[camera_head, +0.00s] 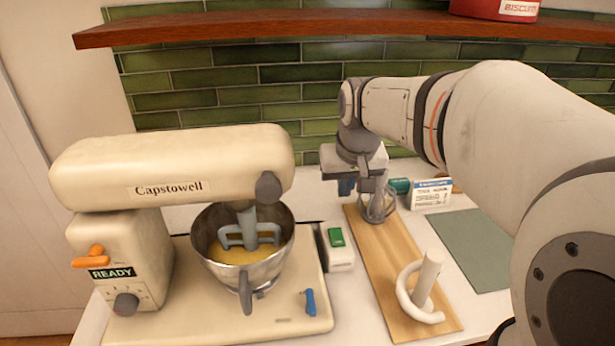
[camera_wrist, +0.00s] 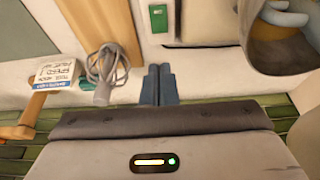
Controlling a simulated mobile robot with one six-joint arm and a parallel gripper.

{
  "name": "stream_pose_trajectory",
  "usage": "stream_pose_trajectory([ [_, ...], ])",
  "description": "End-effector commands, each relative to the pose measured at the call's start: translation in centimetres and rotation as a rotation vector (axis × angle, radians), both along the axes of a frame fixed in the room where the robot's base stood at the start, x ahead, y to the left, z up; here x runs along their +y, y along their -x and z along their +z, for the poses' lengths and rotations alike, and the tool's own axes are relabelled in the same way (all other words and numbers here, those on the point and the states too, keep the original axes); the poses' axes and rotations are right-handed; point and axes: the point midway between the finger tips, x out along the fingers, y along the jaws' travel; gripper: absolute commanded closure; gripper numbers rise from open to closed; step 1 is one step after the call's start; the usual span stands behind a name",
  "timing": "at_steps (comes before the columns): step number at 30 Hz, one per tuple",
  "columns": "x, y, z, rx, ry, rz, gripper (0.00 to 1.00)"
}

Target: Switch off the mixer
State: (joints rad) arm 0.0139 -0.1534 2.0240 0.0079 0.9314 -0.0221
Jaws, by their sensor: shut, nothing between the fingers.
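A cream stand mixer (camera_head: 170,165) stands at the left in the head view, its head level over a metal bowl (camera_head: 245,272) with yellow contents and a grey beater in it. The mixer's column bears an orange lever (camera_head: 92,258), a READY label and a grey dial (camera_head: 126,304). A blue lever (camera_head: 310,302) is on its base. A small white box with a green switch (camera_head: 336,237) stands right of the mixer; the green switch also shows in the wrist view (camera_wrist: 158,18). My gripper (camera_head: 346,187) is shut and empty behind that box, apart from it; its fingertips show in the wrist view (camera_wrist: 158,72).
A wooden board (camera_head: 378,260) right of the box bears a whisk (camera_head: 380,207) and a white ring-and-post object (camera_head: 425,285). A printed card (camera_head: 430,194) stands behind a green mat (camera_head: 475,247). A wooden shelf (camera_head: 300,24) with a red tin (camera_head: 495,8) runs above.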

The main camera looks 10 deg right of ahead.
Motion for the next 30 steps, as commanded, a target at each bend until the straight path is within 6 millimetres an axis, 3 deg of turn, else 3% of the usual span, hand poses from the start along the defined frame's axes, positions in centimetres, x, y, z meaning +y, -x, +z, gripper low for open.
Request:
stream_pose_trajectory([
  [11, 0.0, -0.1, -0.8, 0.003, 0.0, -0.001, 1.0],
  [30, -0.1, -3.5, -11.9, 0.003, 0.0, -0.002, 1.0],
])
